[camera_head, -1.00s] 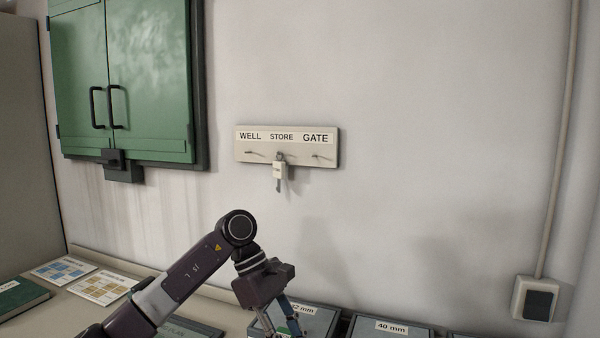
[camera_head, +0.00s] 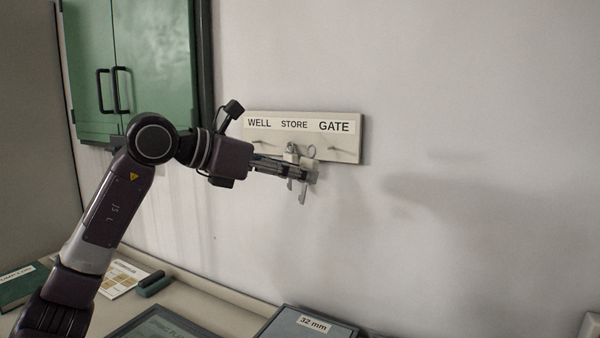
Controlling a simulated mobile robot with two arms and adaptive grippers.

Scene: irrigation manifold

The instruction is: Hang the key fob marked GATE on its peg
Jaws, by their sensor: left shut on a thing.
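The peg board (camera_head: 354,148) on the wall is marked WELL, STORE and GATE. The GATE peg (camera_head: 335,149) is bare, as is the WELL peg. A pale fob (camera_head: 291,155) hangs at the STORE peg, partly hidden by my gripper. My left gripper (camera_head: 314,174) reaches in from the left and is shut on a key fob (camera_head: 311,152), whose ring shows above the fingers and whose key hangs below. The held fob is left of and below the GATE peg, apart from it. Its marking is hidden. My right gripper is not in view.
A green cabinet (camera_head: 153,65) is on the wall at left. Below are a grey box marked 32 mm (camera_head: 300,325), a dark panel (camera_head: 160,325), a dark green object (camera_head: 154,284) and cards (camera_head: 122,276). The wall right of the board is clear.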

